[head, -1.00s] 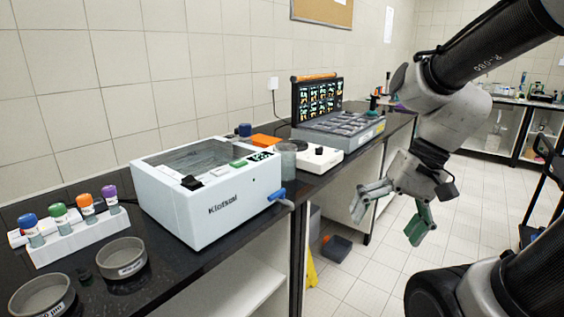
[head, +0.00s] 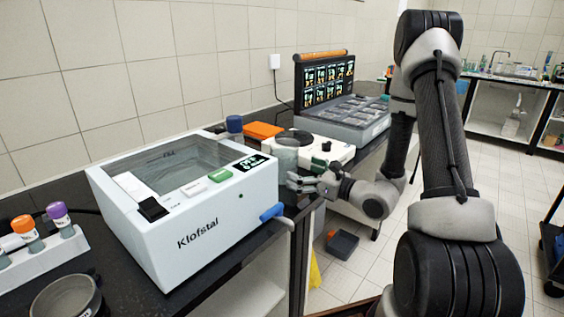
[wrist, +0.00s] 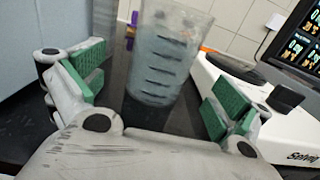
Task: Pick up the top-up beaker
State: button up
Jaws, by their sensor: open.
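The top-up beaker (wrist: 168,60) is a clear, slightly greyish cup with dark graduation marks. It stands upright on the dark bench, and its rim and upper part fill the top middle of the wrist view. In the head view the beaker (head: 285,152) shows between the white shaker and the balance. My gripper (wrist: 158,84) is open, its green-padded fingers spread to the left and right of the beaker's lower part, with a gap on each side. The gripper also shows in the head view (head: 297,182), low at the bench's front edge, in front of the beaker.
The white Klofstal shaker (head: 205,215) stands close on the left. A white balance (head: 328,150) is close on the right, and an open case with lit displays (head: 325,85) stands behind it. A blue-capped jar (head: 235,126) and an orange box (head: 262,130) are at the back.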

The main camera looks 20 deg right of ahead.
aim_at(284, 164)
jog(key=x, duration=0.7)
jog(key=shift+w, duration=0.2)
jog(key=shift+r, duration=0.1)
jog(key=c, duration=1.5)
